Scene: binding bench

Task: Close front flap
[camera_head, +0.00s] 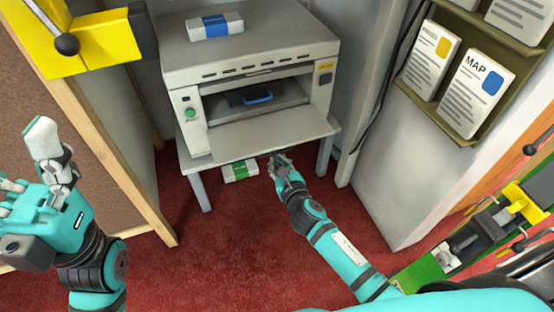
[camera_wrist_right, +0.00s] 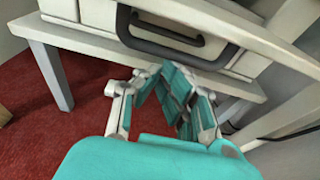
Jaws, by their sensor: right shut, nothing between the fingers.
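The white bench machine (camera_head: 250,75) has its front flap (camera_head: 275,130) lowered, sticking out toward me as a flat shelf. Inside the open front is a dark tray with a blue handle (camera_head: 257,97). My right gripper (camera_head: 278,161) is shut and empty, low in front of the flap's front edge; whether it touches is unclear. In the right wrist view, the shut fingers (camera_wrist_right: 172,78) are below a dark handle (camera_wrist_right: 170,42) on a pale panel. My left gripper (camera_head: 40,150) is raised at the left, away from the machine; its opening is unclear.
A blue-banded pack (camera_head: 214,27) lies on the machine; a green-banded pack (camera_head: 240,171) is low by the stand (camera_head: 203,180). A wood-framed panel (camera_head: 130,190) stands left, a white cabinet with a card rack (camera_head: 455,118) right. Red carpet (camera_head: 225,245) is clear.

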